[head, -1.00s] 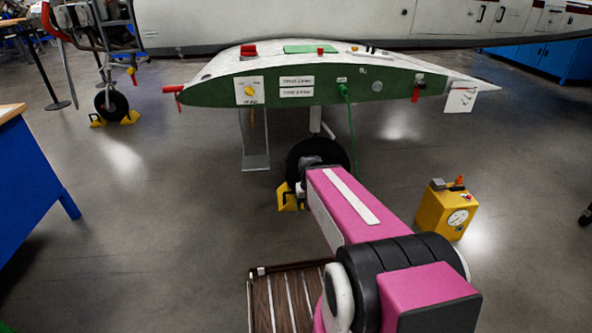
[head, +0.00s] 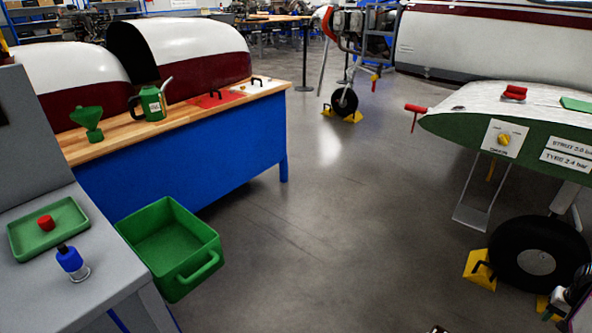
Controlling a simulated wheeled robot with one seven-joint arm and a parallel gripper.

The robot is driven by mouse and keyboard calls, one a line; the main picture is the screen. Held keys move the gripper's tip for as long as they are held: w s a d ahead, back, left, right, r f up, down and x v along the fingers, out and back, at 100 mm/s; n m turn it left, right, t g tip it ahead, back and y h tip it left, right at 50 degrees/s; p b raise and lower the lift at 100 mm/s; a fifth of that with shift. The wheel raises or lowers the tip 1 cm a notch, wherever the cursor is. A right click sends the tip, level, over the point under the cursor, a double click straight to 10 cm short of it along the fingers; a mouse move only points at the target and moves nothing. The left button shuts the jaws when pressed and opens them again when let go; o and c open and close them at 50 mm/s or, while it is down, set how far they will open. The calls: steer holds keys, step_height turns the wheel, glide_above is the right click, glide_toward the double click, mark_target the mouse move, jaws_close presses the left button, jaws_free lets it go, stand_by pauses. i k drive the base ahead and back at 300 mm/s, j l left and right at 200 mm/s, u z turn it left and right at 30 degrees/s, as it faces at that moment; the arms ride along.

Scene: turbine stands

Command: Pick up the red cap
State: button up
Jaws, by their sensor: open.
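A small red cap (head: 46,222) sits in a shallow green tray (head: 22,245) on a grey table at the left of the head view. A second red object (head: 514,92) lies on top of the white and green wing at the right; I cannot tell whether it is a cap too. Only a small piece of my arm shows at the lower right edge. My gripper's fingers are not visible, and they are far from the tray.
A blue-capped bottle (head: 70,262) stands beside the tray. A green bin (head: 172,243) is at the grey table's right side. A wooden-topped blue bench (head: 215,155) holds a green can (head: 152,103) and funnel (head: 88,120). Open floor (head: 330,230) lies between bench and wing.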

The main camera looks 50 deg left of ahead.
mark_target(46, 223)
steer(key=j+u, duration=0.15)
steer(key=u, duration=3.6)
steer(key=i+l, duration=0.15)
steer(key=l, duration=0.25)
steer(key=i+l+z, duration=0.1)
steer(key=l, duration=0.25)
steer(key=i, duration=0.1)
